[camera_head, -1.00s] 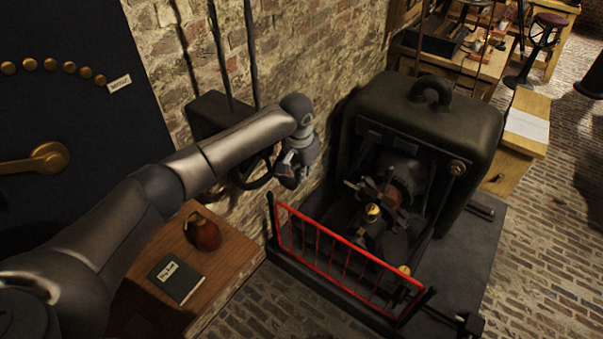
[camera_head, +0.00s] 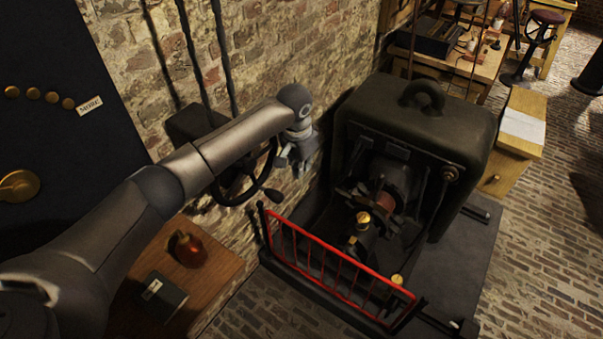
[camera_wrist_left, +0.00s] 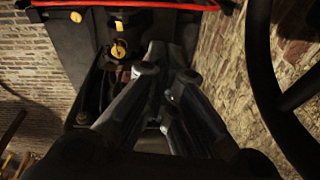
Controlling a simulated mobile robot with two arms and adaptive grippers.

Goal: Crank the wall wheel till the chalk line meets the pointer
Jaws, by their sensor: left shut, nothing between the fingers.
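My left gripper (camera_head: 284,160) is at the wheel's right side, above the knob, shut and empty. In the left wrist view the gripper (camera_wrist_left: 168,74) shows with its fingers together, and a dark curved rim (camera_wrist_left: 262,75) passes at the right, apart from the fingers. I cannot make out a chalk line or a pointer. My right gripper is not in view.
A dark domed machine (camera_head: 415,125) stands right of the wheel behind a red railing (camera_head: 340,272). A wooden shelf (camera_head: 215,270) below holds a reddish-brown jar (camera_head: 188,250) and a dark book (camera_head: 160,297). Dark rods (camera_head: 222,60) run up the wall.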

